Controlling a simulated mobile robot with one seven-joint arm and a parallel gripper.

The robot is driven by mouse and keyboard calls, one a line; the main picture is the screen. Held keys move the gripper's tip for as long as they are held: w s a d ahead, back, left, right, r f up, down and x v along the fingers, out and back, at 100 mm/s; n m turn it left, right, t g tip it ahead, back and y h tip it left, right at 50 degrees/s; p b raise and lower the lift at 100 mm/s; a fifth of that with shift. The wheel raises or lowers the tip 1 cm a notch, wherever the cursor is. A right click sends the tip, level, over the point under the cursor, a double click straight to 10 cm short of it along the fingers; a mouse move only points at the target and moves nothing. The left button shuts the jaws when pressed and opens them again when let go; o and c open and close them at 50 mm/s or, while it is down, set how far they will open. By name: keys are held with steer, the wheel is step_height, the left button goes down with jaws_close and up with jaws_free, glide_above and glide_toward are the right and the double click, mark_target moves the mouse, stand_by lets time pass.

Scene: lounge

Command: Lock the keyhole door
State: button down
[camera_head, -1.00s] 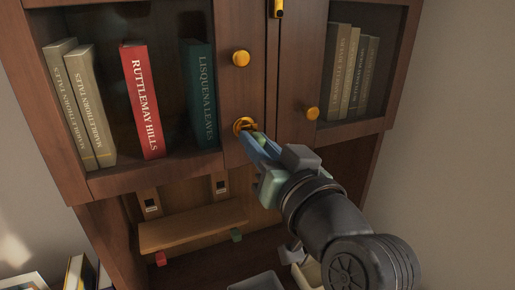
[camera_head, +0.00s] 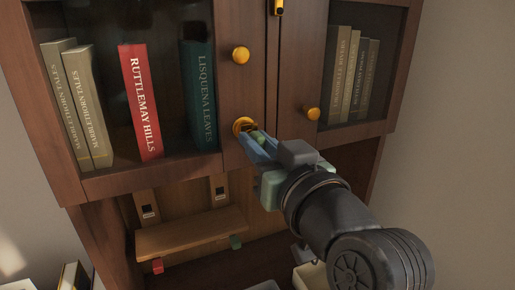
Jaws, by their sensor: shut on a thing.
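The keyhole door (camera_head: 150,183) is the left glass-fronted door of the wooden cabinet, and it looks closed. Its round brass keyhole plate (camera_head: 241,124) is low on the right side of the door frame. My gripper (camera_head: 256,141) is at this plate, shut on a key. Only a little of the key shows between the fingers, with a green part (camera_head: 258,137) visible. The key's tip is hidden, so I cannot tell how deep it sits in the keyhole.
Brass knobs sit above the plate (camera_head: 240,54) and on the right door (camera_head: 313,113). A brass latch (camera_head: 278,7) is at the top between the doors. Books stand behind the glass. A small wooden shelf (camera_head: 190,234) is below. Grey wall lies to the right.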

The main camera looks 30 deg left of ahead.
steer(key=shift+w+f+n, duration=0.15)
steer(key=shift+f+n, duration=0.1)
steer(key=shift+n, duration=0.05)
steer(key=c, duration=0.7)
jaws_free()
steer(key=shift+w, duration=0.15)
steer(key=shift+c, duration=0.2)
steer(key=shift+r, duration=0.1)
steer(key=shift+a, duration=0.1)
steer(key=o, duration=0.4)
steer(key=shift+s, duration=0.2)
steer(key=b+v, duration=0.1)
steer(key=v, duration=0.6)
